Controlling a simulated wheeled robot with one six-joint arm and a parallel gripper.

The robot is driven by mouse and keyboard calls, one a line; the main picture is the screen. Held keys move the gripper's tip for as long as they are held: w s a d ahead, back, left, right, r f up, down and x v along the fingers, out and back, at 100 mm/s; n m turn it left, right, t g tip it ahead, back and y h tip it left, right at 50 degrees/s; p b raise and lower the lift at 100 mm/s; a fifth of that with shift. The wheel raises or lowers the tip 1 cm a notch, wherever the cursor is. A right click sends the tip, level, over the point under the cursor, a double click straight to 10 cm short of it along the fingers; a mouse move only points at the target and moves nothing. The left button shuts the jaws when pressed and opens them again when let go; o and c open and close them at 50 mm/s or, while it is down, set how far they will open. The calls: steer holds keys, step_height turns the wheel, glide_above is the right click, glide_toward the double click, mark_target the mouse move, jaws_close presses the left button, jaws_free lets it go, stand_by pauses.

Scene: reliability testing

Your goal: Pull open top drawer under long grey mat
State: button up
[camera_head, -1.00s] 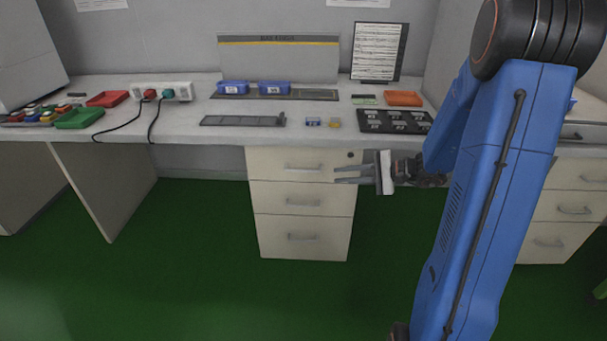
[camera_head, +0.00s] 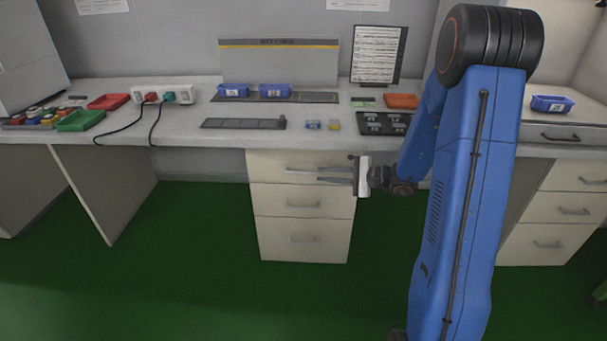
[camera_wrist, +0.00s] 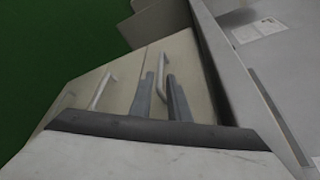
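The long grey mat (camera_head: 243,123) lies near the front edge of the desk. Below it is a three-drawer cream cabinet; its top drawer (camera_head: 270,175) looks closed. The drawer's bar handle (camera_wrist: 164,72) shows at the fingertips in the wrist view. My gripper (camera_head: 288,174) reaches in from the right, its two fingers apart and empty, in front of the top drawer. In the wrist view my gripper (camera_wrist: 161,78) has the handle at or between its tips; contact cannot be told. In the head view the fingers partly cover the handle.
The desk edge (camera_wrist: 215,75) runs close beside the fingers in the wrist view. The middle drawer (camera_head: 275,203) and bottom drawer look closed below. A black tray (camera_head: 375,124) sits on the desk above the gripper. Another drawer cabinet (camera_head: 560,205) stands at right. Green floor in front is clear.

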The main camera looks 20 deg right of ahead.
mark_target(303, 173)
steer(key=x, duration=0.8)
steer(key=shift+w+a+f, duration=0.1)
steer(key=shift+w+a, duration=0.15)
steer(key=shift+a, duration=0.1)
jaws_close()
stand_by(1.1)
